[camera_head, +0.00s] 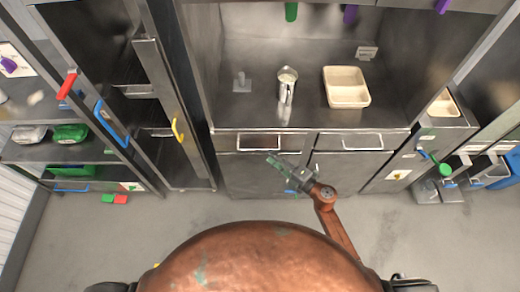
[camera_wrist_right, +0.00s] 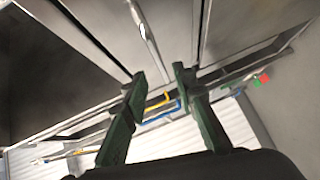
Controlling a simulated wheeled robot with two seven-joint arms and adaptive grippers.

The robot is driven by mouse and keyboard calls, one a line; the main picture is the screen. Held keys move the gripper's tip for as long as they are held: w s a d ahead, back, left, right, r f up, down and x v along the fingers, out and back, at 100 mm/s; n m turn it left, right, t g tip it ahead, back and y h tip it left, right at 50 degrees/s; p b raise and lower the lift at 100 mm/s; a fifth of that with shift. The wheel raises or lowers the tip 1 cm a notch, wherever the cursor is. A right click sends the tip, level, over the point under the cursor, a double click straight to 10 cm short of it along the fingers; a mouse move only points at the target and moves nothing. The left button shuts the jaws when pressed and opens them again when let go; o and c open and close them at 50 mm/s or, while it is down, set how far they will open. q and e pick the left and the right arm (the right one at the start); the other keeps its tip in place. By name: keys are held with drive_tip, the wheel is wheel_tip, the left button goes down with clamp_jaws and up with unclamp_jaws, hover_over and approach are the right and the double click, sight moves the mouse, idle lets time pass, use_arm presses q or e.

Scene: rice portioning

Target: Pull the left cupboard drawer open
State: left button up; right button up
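The left cupboard drawer (camera_head: 228,142) is a steel front with a pale bar handle (camera_head: 259,149), under the counter in the head view. It looks shut, flush with the cupboard. My right gripper (camera_head: 274,160) is just below and right of this handle, its green fingers pointing left. In the right wrist view, the fingers (camera_wrist_right: 158,74) are apart with nothing between them. A pale bar (camera_wrist_right: 147,32) lies beyond the fingertips there; I cannot tell for sure whether it is the drawer handle. My left gripper is in neither view.
The right drawer (camera_head: 320,142) beside it also looks shut. A tall steel cabinet with a yellow handle (camera_head: 178,130) stands at left. The grey floor (camera_head: 120,235) is mostly clear.

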sight(260, 150)
drive_tip(key=b+x, duration=0.1)
drive_tip(key=x, duration=0.6)
drive_tip(key=shift+w+a, duration=0.15)
drive_tip(key=shift+a, duration=0.15)
drive_tip(key=shift+c, duration=0.2)
clamp_jaws()
